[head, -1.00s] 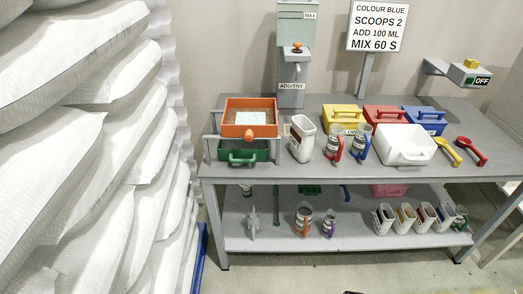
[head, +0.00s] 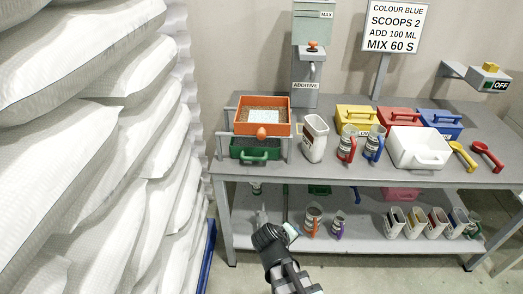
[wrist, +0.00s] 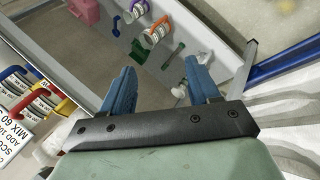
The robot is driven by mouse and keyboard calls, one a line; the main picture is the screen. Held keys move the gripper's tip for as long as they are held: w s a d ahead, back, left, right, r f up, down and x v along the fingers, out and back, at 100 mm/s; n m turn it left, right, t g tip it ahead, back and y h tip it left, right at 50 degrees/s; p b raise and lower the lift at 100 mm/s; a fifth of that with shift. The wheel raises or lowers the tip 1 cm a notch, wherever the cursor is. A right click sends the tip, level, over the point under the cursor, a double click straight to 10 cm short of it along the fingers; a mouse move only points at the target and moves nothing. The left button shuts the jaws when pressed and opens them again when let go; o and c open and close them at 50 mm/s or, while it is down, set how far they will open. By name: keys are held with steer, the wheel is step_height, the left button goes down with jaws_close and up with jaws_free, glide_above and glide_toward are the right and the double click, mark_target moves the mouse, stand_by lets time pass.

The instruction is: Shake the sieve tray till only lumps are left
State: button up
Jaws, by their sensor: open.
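The orange sieve tray (head: 277,129) sits on a grey frame at the left end of the bench, with an orange knob (head: 262,132) at its front. Brown material and a pale mesh patch show inside it; I cannot tell lumps from fines. A green tray (head: 254,153) with a handle is below it. My gripper (head: 291,231) is low in front of the bench, apart from the sieve tray. In the wrist view my gripper's blue fingers (wrist: 160,90) are spread wide with nothing between them, facing the lower shelf. The sieve tray is not seen in the wrist view.
A white jug (head: 314,140) stands just right of the sieve. Mugs, coloured lidded bins, a white tub (head: 408,148) and scoops fill the bench further right. The lower shelf (head: 365,232) holds mugs and jugs. Stacked white sacks (head: 80,90) crowd the left side.

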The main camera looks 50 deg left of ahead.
steer(key=w+a+r+n+t+y, duration=0.2)
steer(key=a+r+n+t, duration=0.15)
steer(key=r, duration=0.45)
steer(key=w+a+r+n+t+y, duration=0.1)
steer(key=a+r+n+t+y, duration=0.1)
steer(key=a+r+n, duration=0.45)
steer(key=n+y, duration=0.8)
steer(key=n, duration=0.7)
glide_toward(261, 138)
steer(key=x, duration=1.1)
steer(key=shift+w+a, duration=0.1)
jaws_close()
